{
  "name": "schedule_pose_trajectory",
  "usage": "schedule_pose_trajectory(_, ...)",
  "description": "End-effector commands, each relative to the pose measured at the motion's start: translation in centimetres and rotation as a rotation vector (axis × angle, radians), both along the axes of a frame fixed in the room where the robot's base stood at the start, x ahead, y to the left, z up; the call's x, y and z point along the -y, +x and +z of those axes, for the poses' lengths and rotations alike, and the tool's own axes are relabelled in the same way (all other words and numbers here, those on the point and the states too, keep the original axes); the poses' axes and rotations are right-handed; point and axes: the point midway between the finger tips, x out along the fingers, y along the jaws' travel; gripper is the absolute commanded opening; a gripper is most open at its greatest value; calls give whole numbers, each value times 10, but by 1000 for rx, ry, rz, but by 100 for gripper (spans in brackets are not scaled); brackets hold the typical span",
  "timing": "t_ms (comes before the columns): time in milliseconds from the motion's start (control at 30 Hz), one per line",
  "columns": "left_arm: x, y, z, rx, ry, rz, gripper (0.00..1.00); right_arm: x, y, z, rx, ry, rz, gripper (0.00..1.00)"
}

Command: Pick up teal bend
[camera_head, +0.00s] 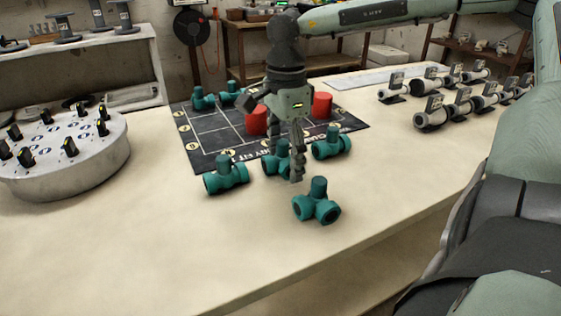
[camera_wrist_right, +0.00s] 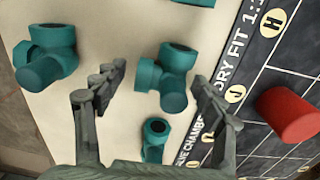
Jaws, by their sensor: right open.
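Several teal pipe fittings stand on the table, much alike; I cannot surely tell which is the bend. One teal fitting (camera_head: 271,164) stands at the mat's near edge, partly hidden by my right gripper (camera_head: 276,142). It also shows in the right wrist view (camera_wrist_right: 167,78), between and beyond the fingertips. My right gripper (camera_wrist_right: 152,92) is open and empty, its fingers apart from that fitting. Another teal fitting (camera_head: 317,203) stands nearer the front edge, one (camera_head: 226,175) to the left, one (camera_head: 331,143) to the right. My left gripper is not in view.
A dark printed mat (camera_head: 205,145) bears two red cylinders (camera_head: 322,105) (camera_head: 256,121) and more teal fittings (camera_head: 203,99) at its back. A round grey stand (camera_head: 68,170) is at left. Grey valve-like pieces (camera_head: 432,117) stand at right.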

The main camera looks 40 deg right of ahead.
Motion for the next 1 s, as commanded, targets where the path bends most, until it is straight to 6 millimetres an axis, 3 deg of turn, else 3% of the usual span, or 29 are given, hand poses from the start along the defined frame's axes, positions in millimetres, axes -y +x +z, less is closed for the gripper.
schedule_pose_trajectory(167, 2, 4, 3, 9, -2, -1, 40, 0, 0, 0, 0, 0, 0, 69)
schedule_pose_trajectory(600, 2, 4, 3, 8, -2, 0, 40, 0, 0, 1, 1, 0, 0, 17)
schedule_pose_trajectory(1000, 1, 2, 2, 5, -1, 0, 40, 0, 1, 11, 5, -2, 0, 17)
